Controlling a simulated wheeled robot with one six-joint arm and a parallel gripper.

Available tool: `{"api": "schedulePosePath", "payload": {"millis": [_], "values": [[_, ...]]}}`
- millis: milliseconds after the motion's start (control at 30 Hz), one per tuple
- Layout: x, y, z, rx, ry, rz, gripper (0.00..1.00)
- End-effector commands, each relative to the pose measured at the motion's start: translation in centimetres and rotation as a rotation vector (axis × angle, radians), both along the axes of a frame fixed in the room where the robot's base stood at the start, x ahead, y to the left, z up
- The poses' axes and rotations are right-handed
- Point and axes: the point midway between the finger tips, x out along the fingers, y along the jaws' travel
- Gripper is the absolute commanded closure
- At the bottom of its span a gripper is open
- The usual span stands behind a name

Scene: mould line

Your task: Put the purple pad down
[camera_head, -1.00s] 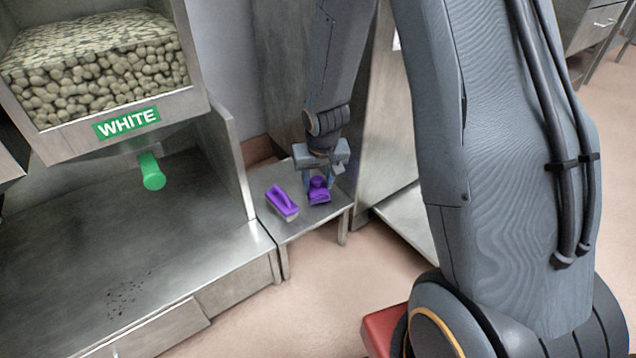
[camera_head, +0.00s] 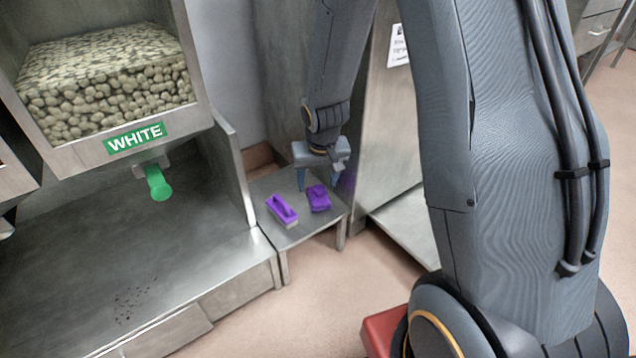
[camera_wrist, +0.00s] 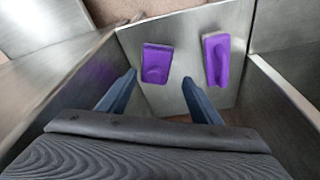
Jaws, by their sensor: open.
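The purple pad (camera_head: 319,198) lies on a small metal side table (camera_head: 290,236), and it also shows in the wrist view (camera_wrist: 156,64). My gripper (camera_head: 318,182) is open and empty, just above and behind the pad. In the wrist view its two blue fingers (camera_wrist: 160,92) are spread wide, with the pad beyond their tips and apart from them. A purple brush (camera_head: 281,209) with pale bristles lies left of the pad in the head view. It shows to the right of the pad in the wrist view (camera_wrist: 216,60).
A hopper of pale lumps with a green WHITE label (camera_head: 135,138) and a green spout knob (camera_head: 158,183) stands at left. Dark crumbs (camera_head: 132,303) lie on the metal counter (camera_head: 75,270). A vertical metal panel (camera_head: 385,130) stands close right of the side table.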

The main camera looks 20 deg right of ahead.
Motion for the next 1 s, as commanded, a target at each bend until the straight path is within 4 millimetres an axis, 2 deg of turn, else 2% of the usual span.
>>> {"api": "schedulePosePath", "payload": {"millis": [33, 300, 467, 733, 867, 967, 1000], "values": [[-0.3, 0.0, 1.3, 0.000, -0.001, -0.001, 0.41], [-1.4, 0.1, 5.2, 0.000, 0.000, 0.000, 0.41], [-1.7, 0.1, 6.4, 0.001, 0.000, -0.002, 0.41], [-2.0, 0.7, 7.1, 0.000, 0.002, 0.009, 0.41], [-3.5, 4.0, 9.6, -0.002, 0.011, 0.074, 0.41], [-6.2, 8.2, 12.7, -0.002, 0.031, 0.160, 0.41], [-7.7, 10.0, 13.9, -0.001, 0.042, 0.200, 0.41]]}}
